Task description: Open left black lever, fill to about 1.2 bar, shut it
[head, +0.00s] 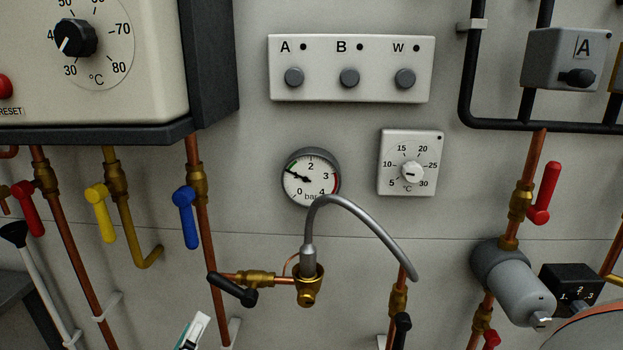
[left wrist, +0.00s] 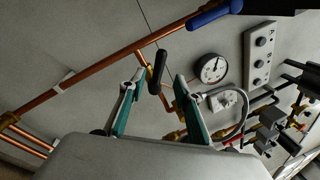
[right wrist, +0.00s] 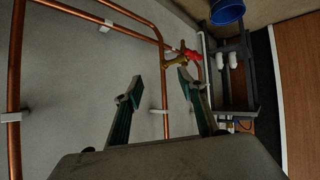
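The left black lever (head: 232,290) sits on a brass valve left of the filling fitting, slanted down to the right across a roughly horizontal copper pipe. In the left wrist view the lever (left wrist: 156,68) shows beyond and between my open left gripper's fingers (left wrist: 159,84); contact is not visible. In the head view only a fingertip of it shows, below left of the lever. The pressure gauge (head: 311,178) has its needle pointing left and slightly up, near 1 bar, by the green band. My right gripper (right wrist: 160,86) is open and empty.
A grey hose (head: 372,221) arches from the brass fitting (head: 309,290) toward the right pipe, where another black lever (head: 402,331) hangs. A blue lever (head: 186,216) and a yellow lever (head: 98,200) are further left. A red-handled valve (right wrist: 188,55) lies ahead of my right gripper.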

